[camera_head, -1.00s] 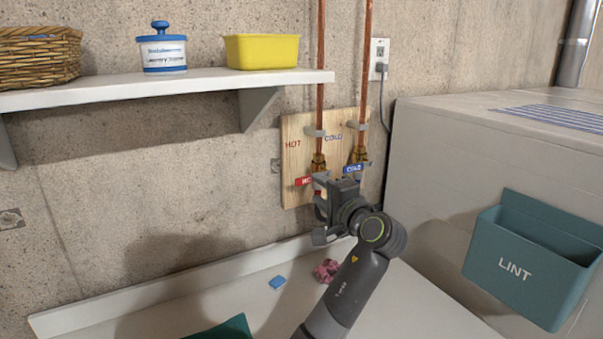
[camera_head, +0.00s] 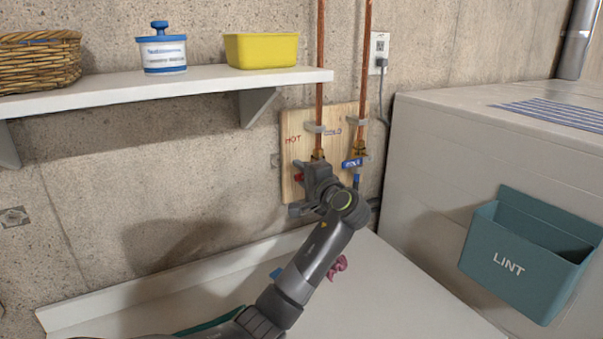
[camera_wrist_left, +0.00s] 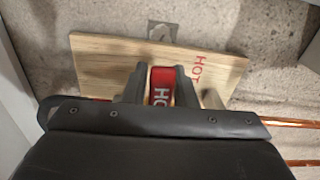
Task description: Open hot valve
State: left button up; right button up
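The red hot valve handle (camera_wrist_left: 161,84), with white lettering, sits between the two fingers of my left gripper (camera_wrist_left: 160,76) in the left wrist view. The fingers flank it closely on both sides; whether they press on it I cannot tell. In the head view my left gripper (camera_head: 308,184) is at the hot valve, and only a bit of the red handle (camera_head: 298,177) shows beside it. The hot copper pipe (camera_head: 320,75) runs up from there. The blue cold handle (camera_head: 352,163) is to the right, clear of the gripper. My right gripper is out of view.
The valves are mounted on a wooden board (camera_head: 293,125). A white shelf (camera_head: 150,93) is at upper left. A teal lint bin (camera_head: 525,260) is on the white appliance (camera_head: 430,170) at right. A white surface (camera_head: 390,300) lies below.

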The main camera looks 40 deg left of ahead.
pick_arm(q)
grip_shut()
jog(key=shift+f+n+b, duration=0.7)
jog(key=shift+n+b, duration=0.1)
jog(key=shift+b, duration=0.4)
jog(key=n+b, duration=0.1)
jog(key=b, duration=0.1)
jog(key=w+f+n+b, duration=0.1)
jog(key=n+b, duration=0.1)
jog(key=f+n+b, duration=0.1)
jog(key=n+b, duration=0.1)
jog(key=shift+w+d+f, duration=0.15)
jog(key=shift+d+f, duration=0.05)
jog(key=shift+d, duration=0.05)
